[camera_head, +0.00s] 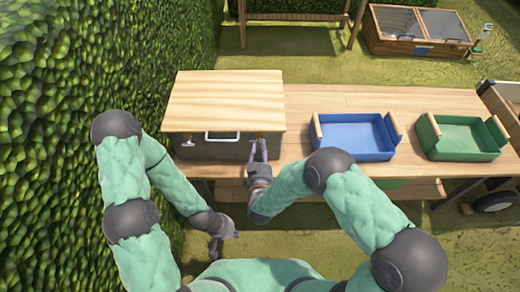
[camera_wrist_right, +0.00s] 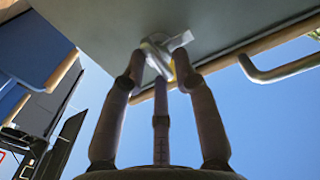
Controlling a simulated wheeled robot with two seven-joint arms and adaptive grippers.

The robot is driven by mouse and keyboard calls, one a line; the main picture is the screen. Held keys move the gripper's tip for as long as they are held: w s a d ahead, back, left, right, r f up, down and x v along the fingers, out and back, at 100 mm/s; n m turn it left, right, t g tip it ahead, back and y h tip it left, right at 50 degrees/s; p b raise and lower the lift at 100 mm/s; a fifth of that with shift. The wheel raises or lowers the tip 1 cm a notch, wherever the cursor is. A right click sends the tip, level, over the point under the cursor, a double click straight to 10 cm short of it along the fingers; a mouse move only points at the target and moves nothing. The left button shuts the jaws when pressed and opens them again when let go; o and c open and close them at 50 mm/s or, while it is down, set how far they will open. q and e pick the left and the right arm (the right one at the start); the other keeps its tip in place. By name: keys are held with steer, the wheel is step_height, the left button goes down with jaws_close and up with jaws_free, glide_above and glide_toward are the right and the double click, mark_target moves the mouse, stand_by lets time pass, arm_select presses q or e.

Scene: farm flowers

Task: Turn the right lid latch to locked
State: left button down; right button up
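A dark grey box (camera_head: 215,150) with a wooden lid (camera_head: 225,95) stands on the left of the wooden table. A light metal handle (camera_head: 222,136) is on its front, with a small left latch (camera_head: 188,141) beside it. My right gripper (camera_head: 259,152) is raised at the front right of the box, where it mostly hides the right latch. In the right wrist view, the pale metal right latch (camera_wrist_right: 160,48) lies at the fingertips of the right gripper (camera_wrist_right: 160,68). The fingertips stand apart around it; firm contact is unclear. My left gripper (camera_head: 216,248) hangs low, empty, its opening unclear.
A blue tray (camera_head: 352,156) and a green tray (camera_head: 462,155) stand right of the box on the wooden table (camera_head: 300,98). A hedge (camera_head: 60,100) closes the left side. The handle (camera_wrist_right: 280,70) also shows in the wrist view, right of the latch.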

jaws_close()
